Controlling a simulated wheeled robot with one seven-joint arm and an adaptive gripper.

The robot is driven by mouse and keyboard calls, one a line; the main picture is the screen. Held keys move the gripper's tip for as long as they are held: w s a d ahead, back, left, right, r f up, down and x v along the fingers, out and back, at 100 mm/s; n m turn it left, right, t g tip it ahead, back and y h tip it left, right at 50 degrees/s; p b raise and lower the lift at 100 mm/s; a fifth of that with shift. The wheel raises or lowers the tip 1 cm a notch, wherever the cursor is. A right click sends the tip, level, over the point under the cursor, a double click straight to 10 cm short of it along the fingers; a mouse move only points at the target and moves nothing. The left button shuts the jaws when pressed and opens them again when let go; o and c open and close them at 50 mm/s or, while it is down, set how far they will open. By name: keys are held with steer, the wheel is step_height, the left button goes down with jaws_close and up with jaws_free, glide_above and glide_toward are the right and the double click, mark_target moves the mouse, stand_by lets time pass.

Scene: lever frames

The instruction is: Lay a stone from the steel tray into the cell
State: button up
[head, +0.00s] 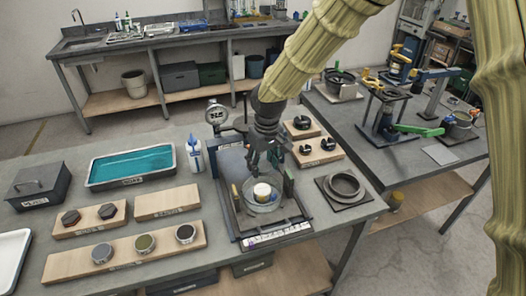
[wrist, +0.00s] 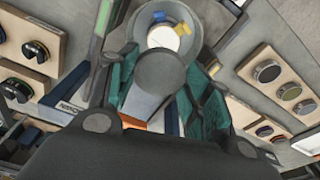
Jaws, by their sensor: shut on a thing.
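My gripper (head: 271,163) points down just above the clear round cell (head: 264,209), which stands in the lever frame (head: 236,222) on the near bench. In the wrist view its dark green fingers (wrist: 160,82) are closed on either side of a grey, round-ended piece (wrist: 158,69). I cannot tell for sure whether this piece is a stone. A white round piece (head: 262,191) shows in the cell, with small yellow and blue parts at the rim. A shallow tray (head: 130,167) with teal contents lies at the left; no stone is distinguishable in it.
Wooden boards with round pieces (head: 145,243) and dark pieces (head: 107,211) lie left of the frame. A bottle (head: 195,155) and a dial gauge (head: 216,114) stand close behind. A dark ring on a plate (head: 344,186) and a board with black weights (head: 317,149) lie right.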

mark_target(262, 189)
steer(key=shift+s+r, duration=0.1)
steer(key=shift+s, duration=0.3)
steer(key=shift+b, duration=0.35)
steer(key=shift+w+f+b, duration=0.2)
steer(key=shift+f+b, duration=0.1)
steer(key=shift+f, duration=0.25)
steer(key=shift+w+f+b, duration=0.2)
steer(key=shift+f+b, duration=0.05)
steer(key=shift+f, duration=0.3)
steer(key=shift+s+f+b, duration=0.25)
steer(key=shift+s+b, duration=0.05)
steer(key=shift+b, duration=0.05)
steer(key=shift+w+f+b, duration=0.15)
steer(key=shift+f+b, duration=0.4)
steer(key=shift+f, duration=0.75)
steer(key=shift+f+b, duration=0.7)
steer(key=shift+f, duration=0.8)
steer(key=shift+f+p, duration=0.15)
steer(key=shift+p, duration=0.2)
